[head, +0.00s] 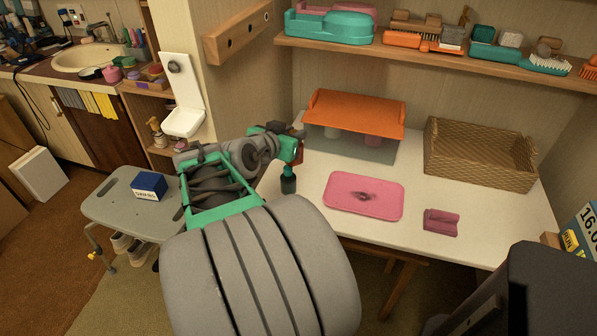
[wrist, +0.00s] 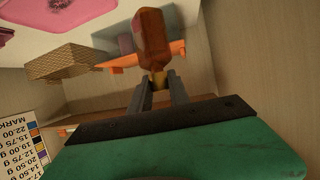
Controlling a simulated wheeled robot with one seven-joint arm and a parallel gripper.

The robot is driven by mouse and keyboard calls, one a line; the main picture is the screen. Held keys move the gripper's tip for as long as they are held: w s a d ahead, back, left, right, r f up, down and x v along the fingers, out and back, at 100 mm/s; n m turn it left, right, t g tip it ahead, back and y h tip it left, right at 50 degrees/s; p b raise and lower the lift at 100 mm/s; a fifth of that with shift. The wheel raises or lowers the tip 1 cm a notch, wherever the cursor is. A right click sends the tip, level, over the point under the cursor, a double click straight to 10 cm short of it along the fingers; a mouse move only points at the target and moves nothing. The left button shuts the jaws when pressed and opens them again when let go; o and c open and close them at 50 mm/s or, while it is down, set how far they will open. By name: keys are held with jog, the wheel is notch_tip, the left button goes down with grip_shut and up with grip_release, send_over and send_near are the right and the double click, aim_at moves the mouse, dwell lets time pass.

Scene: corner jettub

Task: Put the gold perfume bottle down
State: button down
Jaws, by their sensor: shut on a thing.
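The perfume bottle (wrist: 152,40) is amber-brown with a gold neck in the wrist view. My gripper (wrist: 158,88) is shut on it at the neck, with one finger on each side. In the head view my gripper (head: 292,148) is over the left end of the white table (head: 310,222), left of the pink tray. The bottle is mostly hidden there behind the green gripper body. I cannot tell how high it is above the table.
The pink tray (head: 364,205) has a dark mark. A folded mauve cloth (head: 441,222) lies right of it. An orange raised shelf (head: 354,112) and a wicker basket (head: 480,153) stand behind. A dark object (head: 288,181) shows below my gripper. White tabletop is bare around the tray.

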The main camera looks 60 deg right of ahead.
jog(key=shift+w+d+f, duration=0.7)
jog(key=shift+d+f, duration=1.4)
jog(key=shift+d, duration=0.05)
jog(key=shift+w+d+f, duration=0.7)
jog(key=shift+d+f, duration=1.35)
jog(key=shift+d, duration=0.15)
jog(key=shift+w+d+f, duration=0.7)
jog(key=shift+d+f, duration=1.4)
jog(key=shift+d, duration=0.05)
jog(key=shift+f+b, duration=0.2)
jog(key=shift+b, duration=0.2)
jog(key=c, duration=1.2)
grip_release()
jog(key=shift+c, duration=0.2)
jog(key=shift+r, duration=0.1)
